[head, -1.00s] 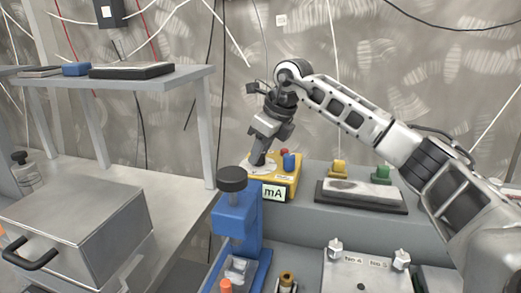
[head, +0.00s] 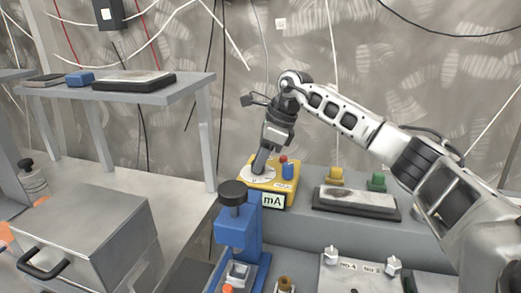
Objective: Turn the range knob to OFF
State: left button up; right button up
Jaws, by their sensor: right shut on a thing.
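A yellow meter box (head: 285,198) with a white "mA" label stands on the grey raised bench. On its top are a pale round dial plate (head: 257,175), a red post (head: 283,160) and a blue post (head: 288,170). My right gripper (head: 260,169) reaches down from above onto the dial and is shut on the knob there. The fingers hide the knob, and its pointer cannot be read. My left gripper is not in view; orange parts show at the left edge.
A blue clamp stand (head: 238,232) with a black knob stands just in front of the meter. A metal box with a black handle (head: 75,235) is at left, below a grey shelf (head: 150,85). A grey-topped block (head: 357,202) lies right of the meter.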

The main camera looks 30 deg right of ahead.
jog(key=n+p, duration=0.1)
jog(key=n, duration=0.1)
jog(key=n+g+p, duration=0.1)
jog(key=n, duration=0.1)
jog(key=shift+w+r+y, duration=0.15)
jog(key=shift+r+y, duration=0.05)
jog(key=shift+y, duration=0.2)
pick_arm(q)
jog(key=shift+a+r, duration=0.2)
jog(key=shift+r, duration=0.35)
pick_arm(e)
jog(key=shift+n+g, duration=0.6)
jog(key=shift+n, duration=0.6)
jog(key=shift+f, duration=0.1)
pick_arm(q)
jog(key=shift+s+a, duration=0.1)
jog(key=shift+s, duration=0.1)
pick_arm(e)
jog(key=o, duration=1)
pick_arm(q)
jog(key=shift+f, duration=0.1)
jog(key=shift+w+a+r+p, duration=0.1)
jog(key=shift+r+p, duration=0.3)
jog(key=shift+p, duration=0.55)
pick_arm(e)
jog(key=v, duration=1.6)
